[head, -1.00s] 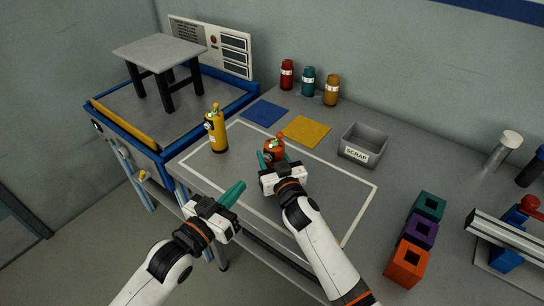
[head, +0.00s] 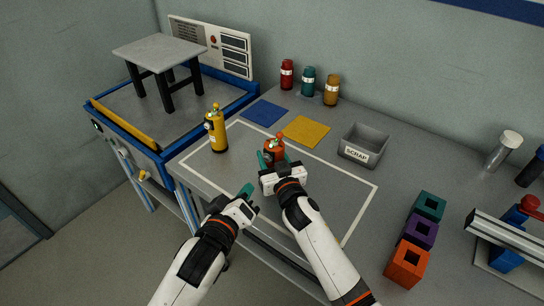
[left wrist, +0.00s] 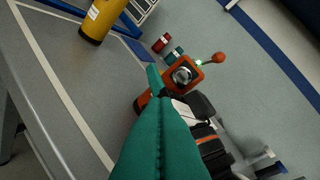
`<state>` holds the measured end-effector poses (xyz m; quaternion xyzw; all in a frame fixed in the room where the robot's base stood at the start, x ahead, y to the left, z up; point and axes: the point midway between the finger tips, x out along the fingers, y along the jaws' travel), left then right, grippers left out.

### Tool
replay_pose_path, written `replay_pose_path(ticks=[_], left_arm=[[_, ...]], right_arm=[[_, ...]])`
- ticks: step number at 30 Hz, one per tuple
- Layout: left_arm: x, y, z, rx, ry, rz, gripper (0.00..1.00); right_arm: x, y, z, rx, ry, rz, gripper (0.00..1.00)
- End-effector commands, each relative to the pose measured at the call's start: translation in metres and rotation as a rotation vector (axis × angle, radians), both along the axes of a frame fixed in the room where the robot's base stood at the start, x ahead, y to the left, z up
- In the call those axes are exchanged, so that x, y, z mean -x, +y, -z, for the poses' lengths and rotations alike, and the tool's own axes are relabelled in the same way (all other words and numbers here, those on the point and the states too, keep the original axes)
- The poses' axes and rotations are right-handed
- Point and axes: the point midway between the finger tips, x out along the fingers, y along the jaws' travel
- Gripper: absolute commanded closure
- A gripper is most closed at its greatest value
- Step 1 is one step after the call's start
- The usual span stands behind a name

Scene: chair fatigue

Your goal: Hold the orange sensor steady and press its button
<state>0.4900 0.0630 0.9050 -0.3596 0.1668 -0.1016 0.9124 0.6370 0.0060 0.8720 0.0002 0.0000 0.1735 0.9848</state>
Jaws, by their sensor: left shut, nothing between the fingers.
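The orange sensor (head: 274,149) stands upright on the grey table inside the white outline. In the left wrist view, its orange square top (left wrist: 186,74) shows a round grey piece in the middle. My right gripper (head: 275,160) has its teal fingers at either side of the sensor's body and appears shut on it; the contact is partly hidden. My left gripper (head: 248,190) is shut and empty, to the lower left of the sensor and apart from it. Its closed teal fingers (left wrist: 158,125) point towards the sensor in the left wrist view.
A yellow sensor-like cylinder (head: 216,131) stands to the left. A scrap bin (head: 375,138), blue mat (head: 264,111) and yellow mat (head: 306,130) lie behind. Several bottles stand at the back. Coloured blocks (head: 407,264) are at the right. The table between the yellow cylinder and the orange sensor is clear.

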Motion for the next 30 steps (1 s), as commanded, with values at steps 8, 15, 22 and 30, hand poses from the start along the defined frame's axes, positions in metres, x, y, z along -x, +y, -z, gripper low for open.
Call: replay_pose_path(ticks=[8,15,22,30], left_arm=[[0.005,0.011,-0.01,0.357,0.179,-0.334,1.0],[0.007,0.017,-0.013,0.478,0.214,-0.449,1.0],[-0.013,0.005,-0.014,0.48,0.213,-0.453,1.0],[-0.045,-0.016,-0.014,0.479,0.214,-0.451,1.0]], right_arm=[[0.0,0.0,0.001,0.001,0.002,0.001,0.79],[0.0,0.0,0.001,0.001,0.002,0.001,0.79],[0.0,0.0,0.001,0.001,0.002,0.001,0.79],[0.0,0.0,0.001,0.0,0.001,0.001,0.79]])
